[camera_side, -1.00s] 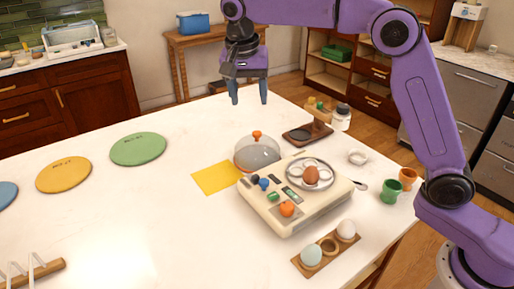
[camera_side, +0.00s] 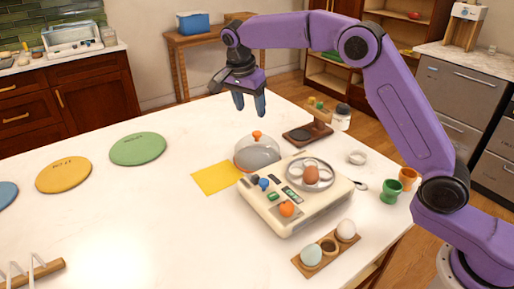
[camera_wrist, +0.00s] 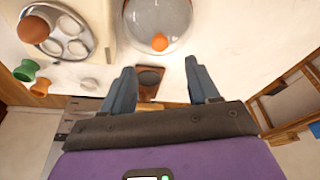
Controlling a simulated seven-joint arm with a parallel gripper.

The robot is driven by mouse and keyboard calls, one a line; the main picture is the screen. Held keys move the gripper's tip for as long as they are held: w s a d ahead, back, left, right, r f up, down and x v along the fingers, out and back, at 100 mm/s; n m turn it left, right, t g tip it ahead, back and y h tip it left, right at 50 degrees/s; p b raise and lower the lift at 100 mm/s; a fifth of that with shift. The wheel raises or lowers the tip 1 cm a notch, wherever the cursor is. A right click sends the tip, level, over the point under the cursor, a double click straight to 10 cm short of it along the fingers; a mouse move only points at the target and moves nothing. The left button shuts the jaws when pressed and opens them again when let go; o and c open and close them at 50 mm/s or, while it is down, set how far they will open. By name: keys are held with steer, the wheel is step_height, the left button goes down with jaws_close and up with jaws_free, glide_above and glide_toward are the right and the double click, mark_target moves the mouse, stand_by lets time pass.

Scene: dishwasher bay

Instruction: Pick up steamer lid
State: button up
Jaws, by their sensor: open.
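The steamer lid (camera_side: 257,153) is a clear dome with an orange knob. My gripper (camera_side: 250,108) is open and empty, above the table and behind the lid in the side view. In the wrist view its blue fingers (camera_wrist: 160,82) point toward the lid, spread apart, with the knob in line between them.
The steamer holds a brown egg (camera_side: 311,174). A wooden stand with a dark pad (camera_side: 299,135) is right of the lid. Green (camera_side: 391,190) and orange cups stand at the right edge. A yellow cloth (camera_side: 216,178) lies left.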

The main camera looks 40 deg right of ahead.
glide_above(257, 132)
steer(key=a, duration=0.2)
steer(key=f, duration=0.2)
steer(key=s+f, duration=0.1)
steer(key=f, duration=0.1)
steer(key=shift+f, duration=0.2)
steer(key=shift+x, duration=2.7)
steer(key=shift+w+r, duration=0.1)
jaws_close()
